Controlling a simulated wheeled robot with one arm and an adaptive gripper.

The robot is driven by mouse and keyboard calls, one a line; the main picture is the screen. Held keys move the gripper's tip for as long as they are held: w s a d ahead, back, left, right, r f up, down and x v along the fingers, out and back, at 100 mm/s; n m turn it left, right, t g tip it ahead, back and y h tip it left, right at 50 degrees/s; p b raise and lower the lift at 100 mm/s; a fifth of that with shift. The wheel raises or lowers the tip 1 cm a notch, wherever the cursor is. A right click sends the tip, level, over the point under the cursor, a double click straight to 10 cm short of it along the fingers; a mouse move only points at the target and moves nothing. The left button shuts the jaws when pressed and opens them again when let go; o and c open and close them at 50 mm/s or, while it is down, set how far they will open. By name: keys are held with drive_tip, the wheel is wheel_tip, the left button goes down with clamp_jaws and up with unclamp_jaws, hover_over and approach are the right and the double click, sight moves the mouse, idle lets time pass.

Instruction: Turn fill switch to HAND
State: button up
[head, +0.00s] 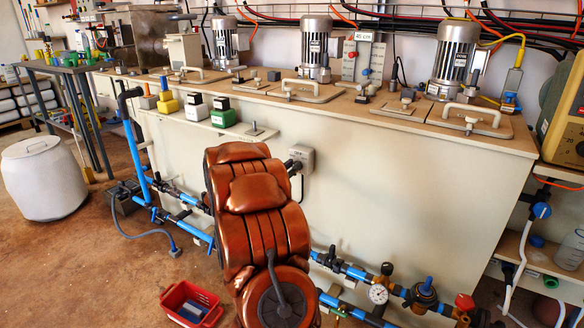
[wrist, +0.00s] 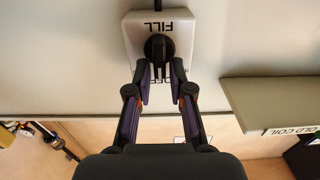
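The fill switch is a pale box with a round black knob (wrist: 160,47) on a light wall. In the wrist view it appears upside down, with the word FILL above the knob and a partly hidden label, seemingly OFF, below it. The switch box (head: 307,158) also shows in the head view on the front of the long cabinet, right of my copper arm. My gripper (wrist: 161,70) is at the knob, one finger on each side of its lower part, with a gap between the fingers. Contact with the knob cannot be told. The HAND label cannot be made out.
A green-grey ledge (wrist: 275,100) labelled OLD COIL juts out near the gripper in the wrist view. Motors (head: 315,48) and handled lids line the cabinet top. Blue pipes (head: 350,270) run low along the front. A red crate (head: 176,318) lies on the floor.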

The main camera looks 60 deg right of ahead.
clamp_jaws()
